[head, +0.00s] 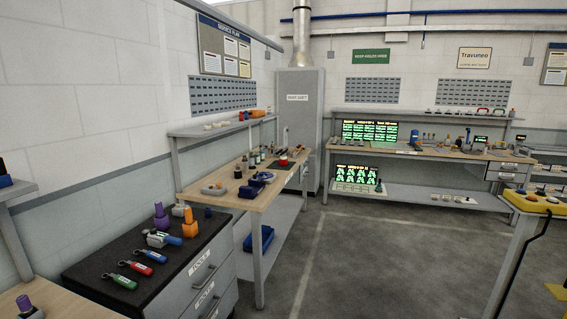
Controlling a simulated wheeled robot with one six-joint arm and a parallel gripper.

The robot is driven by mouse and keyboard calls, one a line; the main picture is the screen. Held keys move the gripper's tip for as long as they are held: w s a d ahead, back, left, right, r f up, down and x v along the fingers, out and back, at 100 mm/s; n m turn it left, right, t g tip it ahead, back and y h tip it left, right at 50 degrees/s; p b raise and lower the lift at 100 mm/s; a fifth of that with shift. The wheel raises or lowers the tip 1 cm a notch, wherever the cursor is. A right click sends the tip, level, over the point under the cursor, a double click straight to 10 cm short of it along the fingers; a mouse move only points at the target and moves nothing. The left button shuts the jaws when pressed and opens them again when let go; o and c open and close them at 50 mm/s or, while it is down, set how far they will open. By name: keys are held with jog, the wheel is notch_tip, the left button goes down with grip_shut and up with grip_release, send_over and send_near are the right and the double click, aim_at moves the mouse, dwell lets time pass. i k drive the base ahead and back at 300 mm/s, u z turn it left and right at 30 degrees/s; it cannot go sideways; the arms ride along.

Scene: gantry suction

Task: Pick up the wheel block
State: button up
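I cannot make out with certainty which object is the wheel block. On the wooden bench in the middle, a grey block-like item (215,190) lies near the front left corner. Dark blue items (252,188) lie to its right, and a red item (283,161) sits farther back. These are too small to identify. My gripper is not in view.
A black-topped drawer cabinet (120,262) stands in front of the wooden bench (236,203), holding purple, orange, red, green and blue tools. A second bench (460,154) with green-lit screens runs along the back wall. The grey floor (375,255) between is open.

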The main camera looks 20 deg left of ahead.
aim_at(282, 161)
jog(key=u, duration=0.6)
jog(key=i, duration=6.35)
jog(key=u, duration=3.9)
